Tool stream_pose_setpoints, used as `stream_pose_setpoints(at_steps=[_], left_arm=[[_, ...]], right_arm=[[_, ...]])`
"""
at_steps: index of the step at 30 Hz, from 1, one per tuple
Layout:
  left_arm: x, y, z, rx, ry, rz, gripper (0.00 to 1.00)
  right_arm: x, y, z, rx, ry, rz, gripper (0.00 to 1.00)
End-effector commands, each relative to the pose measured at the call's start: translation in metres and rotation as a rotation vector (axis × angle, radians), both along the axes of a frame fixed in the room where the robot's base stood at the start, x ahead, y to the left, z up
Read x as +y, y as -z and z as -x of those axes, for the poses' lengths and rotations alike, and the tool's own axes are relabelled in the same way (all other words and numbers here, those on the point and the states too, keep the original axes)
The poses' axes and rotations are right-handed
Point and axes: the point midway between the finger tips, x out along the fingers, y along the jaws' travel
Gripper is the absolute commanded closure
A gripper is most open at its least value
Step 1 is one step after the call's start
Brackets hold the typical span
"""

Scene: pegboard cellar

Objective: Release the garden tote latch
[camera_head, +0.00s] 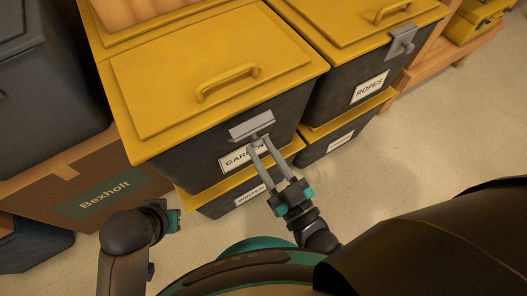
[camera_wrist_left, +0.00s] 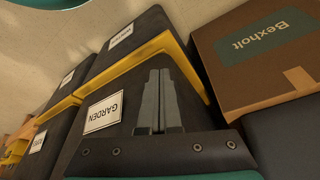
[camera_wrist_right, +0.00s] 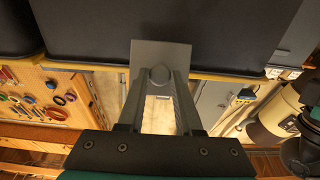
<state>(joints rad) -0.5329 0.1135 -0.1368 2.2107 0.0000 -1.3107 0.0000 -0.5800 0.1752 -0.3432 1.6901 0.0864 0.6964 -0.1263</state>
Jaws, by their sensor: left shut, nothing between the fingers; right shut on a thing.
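The garden tote (camera_head: 190,160) is a dark bin with a yellow lid (camera_head: 150,85) and a partly covered GARDEN label. Its grey latch (camera_head: 250,122) sits at the front edge of the lid. My right gripper (camera_head: 257,143) is shut on the lower part of the latch. In the right wrist view the latch plate (camera_wrist_right: 178,52) rises beyond the fingertips (camera_wrist_right: 159,78), against the dark tote wall. My left gripper (camera_head: 174,221) is away from the tote in the head view, low at the left. In the left wrist view its fingers (camera_wrist_left: 158,75) are together and empty.
A WINTER tote (camera_head: 216,207) stands under the garden tote. A ROPES tote (camera_head: 340,85) with its own grey latch (camera_head: 402,41) stands to the right. A Bexholt cardboard box (camera_head: 60,190) is at the left. The floor (camera_head: 440,130) at the right is clear.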

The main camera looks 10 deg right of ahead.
Motion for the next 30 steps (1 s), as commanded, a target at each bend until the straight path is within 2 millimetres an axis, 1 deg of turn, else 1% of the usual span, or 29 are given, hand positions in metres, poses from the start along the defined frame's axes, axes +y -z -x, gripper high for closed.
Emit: stream_pose_setpoints(at_steps=[7, 20, 22, 23, 26, 29, 30], left_arm=[[0.000, -0.008, 0.000, -0.011, 0.000, 0.001, 1.00], [0.000, -0.008, 0.000, -0.011, -0.001, 0.002, 1.00], [-0.003, -0.009, -0.002, -0.011, -0.001, 0.013, 1.00], [-0.006, -0.010, -0.003, -0.010, -0.001, 0.025, 1.00], [-0.023, -0.016, -0.009, -0.005, -0.004, 0.092, 1.00], [-0.052, -0.028, -0.016, 0.017, -0.004, 0.207, 1.00], [-0.066, -0.034, -0.018, 0.033, 0.000, 0.261, 1.00]], right_arm=[[0.000, 0.002, 0.000, -0.014, 0.000, -0.005, 1.00], [0.000, 0.002, 0.000, -0.015, 0.000, -0.005, 1.00], [0.000, 0.002, 0.000, -0.015, 0.000, -0.005, 1.00], [0.000, 0.002, 0.000, -0.015, 0.000, -0.005, 1.00], [0.000, 0.002, 0.000, -0.015, 0.000, -0.005, 1.00], [0.000, 0.002, 0.000, -0.015, 0.000, -0.005, 1.00], [0.000, 0.002, 0.000, -0.015, 0.000, -0.005, 1.00]])
